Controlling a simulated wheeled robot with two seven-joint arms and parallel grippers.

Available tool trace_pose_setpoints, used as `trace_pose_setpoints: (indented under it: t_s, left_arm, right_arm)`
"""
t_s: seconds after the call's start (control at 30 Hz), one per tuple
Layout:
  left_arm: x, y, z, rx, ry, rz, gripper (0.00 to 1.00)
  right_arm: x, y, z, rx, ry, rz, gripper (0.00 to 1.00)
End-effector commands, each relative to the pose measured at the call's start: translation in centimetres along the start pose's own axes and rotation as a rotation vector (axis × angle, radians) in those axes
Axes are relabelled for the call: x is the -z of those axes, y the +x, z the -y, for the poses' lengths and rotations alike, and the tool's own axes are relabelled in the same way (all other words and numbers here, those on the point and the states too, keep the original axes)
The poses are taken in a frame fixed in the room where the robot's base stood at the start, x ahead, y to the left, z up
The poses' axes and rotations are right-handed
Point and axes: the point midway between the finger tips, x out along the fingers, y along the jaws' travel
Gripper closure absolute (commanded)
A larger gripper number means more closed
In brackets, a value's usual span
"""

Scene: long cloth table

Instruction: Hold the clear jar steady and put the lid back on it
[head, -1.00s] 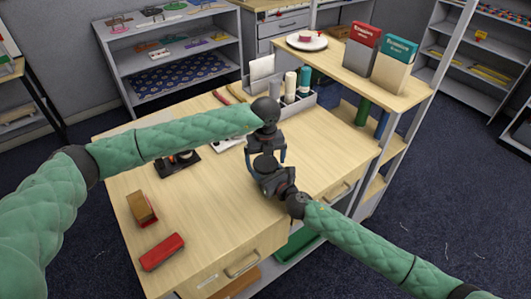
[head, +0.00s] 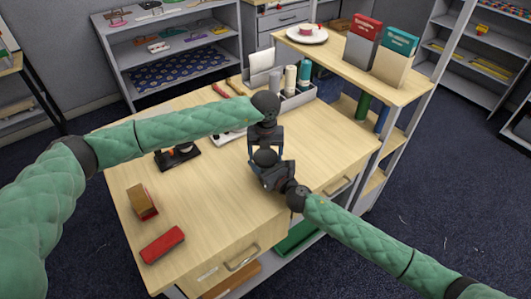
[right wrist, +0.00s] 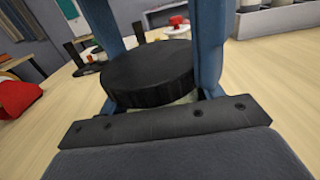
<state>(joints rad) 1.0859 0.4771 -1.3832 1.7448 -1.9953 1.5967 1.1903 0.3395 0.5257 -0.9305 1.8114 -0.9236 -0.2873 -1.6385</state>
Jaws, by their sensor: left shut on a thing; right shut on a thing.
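The black round lid (right wrist: 150,72) fills the middle of the right wrist view, lying roughly level. A small pale strip of the clear jar (right wrist: 190,97) shows just under its rim; the rest of the jar is hidden. My left gripper (head: 265,148) points down from above, its blue fingers on either side of the lid and shut on it. My right gripper (head: 266,164) reaches in low from the right and is shut on the jar below the lid. I cannot tell whether lid and jar touch. In the head view the grippers hide both.
A red block (head: 162,245) and a brown-and-red block (head: 142,202) lie at the table's left front. A black stand (head: 178,156) is behind them. A grey organizer (head: 297,101) stands at the back. The wooden tabletop (head: 215,190) is clear around the grippers.

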Motion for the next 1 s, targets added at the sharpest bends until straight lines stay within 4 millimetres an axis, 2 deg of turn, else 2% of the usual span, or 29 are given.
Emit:
trace_pose_setpoints:
  t_s: [0.3,0.33,0.43,1.0]
  left_arm:
    - [-0.01,0.00,-0.06,-0.001,0.027,0.000,0.51]
    - [-0.01,0.00,-0.06,-0.001,0.026,0.000,0.22]
    - [-0.01,0.00,-0.05,-0.001,0.026,0.000,0.02]
    - [0.11,-0.18,0.22,0.003,0.029,0.000,0.02]
  right_arm:
    - [0.02,-0.01,0.07,0.001,0.000,-0.001,0.99]
    - [0.02,-0.01,0.08,0.001,0.000,-0.001,0.99]
    - [0.02,-0.01,0.07,0.001,0.000,0.000,0.99]
    - [0.00,0.03,-0.21,-0.003,0.001,0.000,0.99]
